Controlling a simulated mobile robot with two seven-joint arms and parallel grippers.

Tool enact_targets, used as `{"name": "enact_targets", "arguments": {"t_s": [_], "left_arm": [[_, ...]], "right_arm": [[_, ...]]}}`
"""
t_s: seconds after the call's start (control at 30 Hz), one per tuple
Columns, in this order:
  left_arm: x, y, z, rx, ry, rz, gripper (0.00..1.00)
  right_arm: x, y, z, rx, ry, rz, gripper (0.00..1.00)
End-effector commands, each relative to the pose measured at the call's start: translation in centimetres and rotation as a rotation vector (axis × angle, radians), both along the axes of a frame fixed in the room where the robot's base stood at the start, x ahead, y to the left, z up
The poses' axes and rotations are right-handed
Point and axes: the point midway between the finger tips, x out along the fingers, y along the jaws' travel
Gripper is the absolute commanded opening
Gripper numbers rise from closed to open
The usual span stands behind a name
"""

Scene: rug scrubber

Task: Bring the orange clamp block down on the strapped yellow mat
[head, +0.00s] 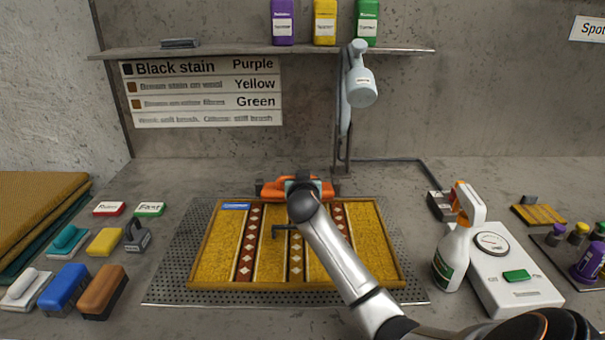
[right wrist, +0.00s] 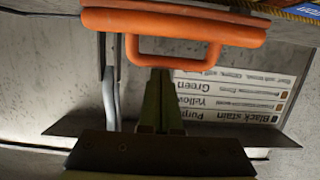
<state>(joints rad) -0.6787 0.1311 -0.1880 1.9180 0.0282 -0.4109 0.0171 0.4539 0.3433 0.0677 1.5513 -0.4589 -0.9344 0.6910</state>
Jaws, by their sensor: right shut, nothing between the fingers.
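The orange clamp block (head: 325,188) is a long bar with a loop handle at the far edge of the yellow mat (head: 373,255). The mat lies on a perforated tray and has red patterned bands running across it. In the right wrist view the clamp block (right wrist: 105,20) fills the top of the picture with its handle loop. My right gripper (right wrist: 160,72) is shut and empty, its fingertips at the handle's outer bar; I cannot tell if they touch. In the head view my right wrist hides the fingers and the clamp's middle. My left gripper is not in view.
Brushes and coloured blocks (head: 66,288) stand left of the perforated tray (head: 165,285). A spray bottle (head: 452,255) and a white scale (head: 515,280) stand on the right. A grey nozzle (head: 361,88) hangs behind, below a shelf (head: 230,50) with coloured bottles.

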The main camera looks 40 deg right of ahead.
Motion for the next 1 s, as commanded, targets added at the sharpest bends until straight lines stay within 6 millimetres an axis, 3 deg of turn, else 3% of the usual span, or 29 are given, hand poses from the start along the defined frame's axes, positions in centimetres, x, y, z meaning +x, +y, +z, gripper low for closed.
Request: {"name": "enact_targets", "arguments": {"t_s": [0.03,0.23,1.0], "left_arm": [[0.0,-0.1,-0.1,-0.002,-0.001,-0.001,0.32],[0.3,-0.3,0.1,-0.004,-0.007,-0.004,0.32],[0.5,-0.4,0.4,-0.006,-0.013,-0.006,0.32]], "right_arm": [[-0.3,0.3,-1.4,0.012,0.020,0.000,0.00],[-0.8,0.7,-2.2,0.014,0.021,0.000,0.00],[-1.1,0.8,-2.3,0.009,0.015,-0.002,0.00]]}}
